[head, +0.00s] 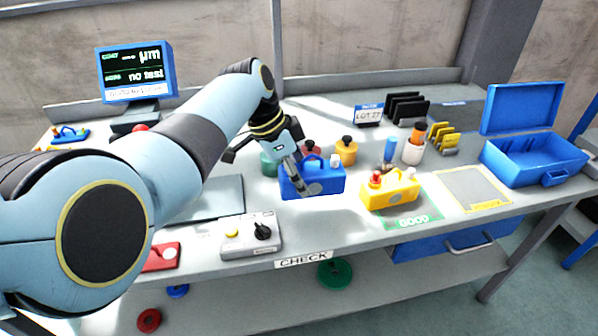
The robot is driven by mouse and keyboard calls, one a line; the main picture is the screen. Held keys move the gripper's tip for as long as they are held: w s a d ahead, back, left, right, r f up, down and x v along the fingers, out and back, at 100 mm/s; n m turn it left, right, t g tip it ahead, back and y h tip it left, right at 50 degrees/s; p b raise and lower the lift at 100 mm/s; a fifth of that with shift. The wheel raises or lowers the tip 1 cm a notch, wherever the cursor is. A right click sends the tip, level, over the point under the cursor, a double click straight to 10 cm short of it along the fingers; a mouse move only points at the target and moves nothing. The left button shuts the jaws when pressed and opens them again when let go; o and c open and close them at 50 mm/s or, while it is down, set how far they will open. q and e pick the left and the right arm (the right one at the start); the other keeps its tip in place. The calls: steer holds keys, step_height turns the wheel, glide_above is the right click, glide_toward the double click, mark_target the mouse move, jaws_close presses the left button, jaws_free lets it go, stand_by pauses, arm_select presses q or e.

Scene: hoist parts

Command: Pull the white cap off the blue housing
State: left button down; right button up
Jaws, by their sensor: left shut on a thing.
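The blue housing (328,184) stands on the bench near its middle, with a blue handle on top. The white cap (335,161) sits at its upper right end, in place on the housing. My left gripper (302,178) reaches down over the left part of the housing, and a grey finger lies across its front face. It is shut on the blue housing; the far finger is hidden. The gripper is apart from the white cap. My right gripper is not in view.
A yellow housing (390,192) with red and white caps stands close on the right, by the green GOOD mat (425,216). Pots stand behind the blue housing. A control box (250,236) is at the front left. An open blue case (535,165) is far right.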

arm_select(q)
steer(key=shift+f+b, duration=2.4)
steer(key=shift+f, duration=1.1)
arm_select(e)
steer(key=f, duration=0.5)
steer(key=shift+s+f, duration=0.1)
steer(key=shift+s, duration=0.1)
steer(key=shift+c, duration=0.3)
